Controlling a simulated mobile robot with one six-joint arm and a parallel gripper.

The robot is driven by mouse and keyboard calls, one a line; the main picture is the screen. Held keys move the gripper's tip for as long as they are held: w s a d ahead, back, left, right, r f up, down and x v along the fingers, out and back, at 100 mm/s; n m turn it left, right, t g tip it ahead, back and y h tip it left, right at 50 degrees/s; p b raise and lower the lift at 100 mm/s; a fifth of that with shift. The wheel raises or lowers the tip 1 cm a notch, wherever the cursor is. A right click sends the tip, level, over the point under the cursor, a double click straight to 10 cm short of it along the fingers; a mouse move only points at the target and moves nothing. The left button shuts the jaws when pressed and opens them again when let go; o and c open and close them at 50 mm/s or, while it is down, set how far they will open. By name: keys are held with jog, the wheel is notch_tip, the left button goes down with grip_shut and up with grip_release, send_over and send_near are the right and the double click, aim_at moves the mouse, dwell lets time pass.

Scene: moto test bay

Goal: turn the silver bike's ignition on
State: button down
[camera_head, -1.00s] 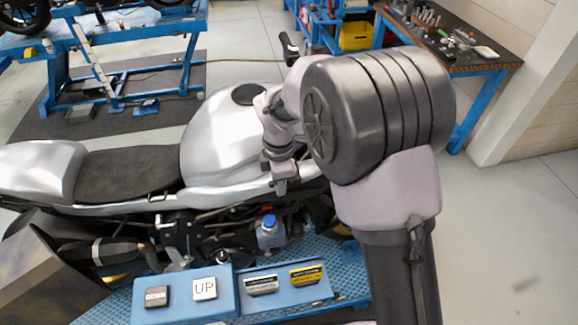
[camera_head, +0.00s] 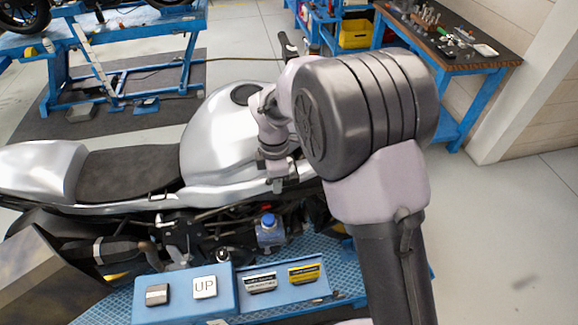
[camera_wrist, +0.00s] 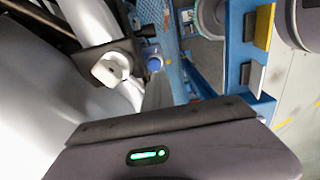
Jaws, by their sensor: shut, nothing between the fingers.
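The silver bike (camera_head: 215,135) stands side-on on the blue lift, its silver tank and dark seat in clear view in the head view. My gripper (camera_head: 281,184) points down beside the right end of the tank, shut and empty. In the wrist view the gripper's dark housing fills the bottom, with a narrow grey finger (camera_wrist: 158,94) above it. A pale rounded part in a dark mount (camera_wrist: 112,68) lies left of the finger; I cannot tell whether it is the ignition. My arm hides much of the bike's front, and I cannot make out the ignition or a key in the head view.
A blue-capped bottle (camera_head: 269,232) sits low on the bike below my gripper. A blue control box (camera_head: 185,296) with DOWN and UP buttons stands in front. A workbench (camera_head: 455,52) with tools is at the back right. Open floor (camera_head: 515,215) lies at right.

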notch_tip(320, 180, up, 9)
jog(key=p, duration=0.7)
jog(key=shift+s+d, duration=0.15)
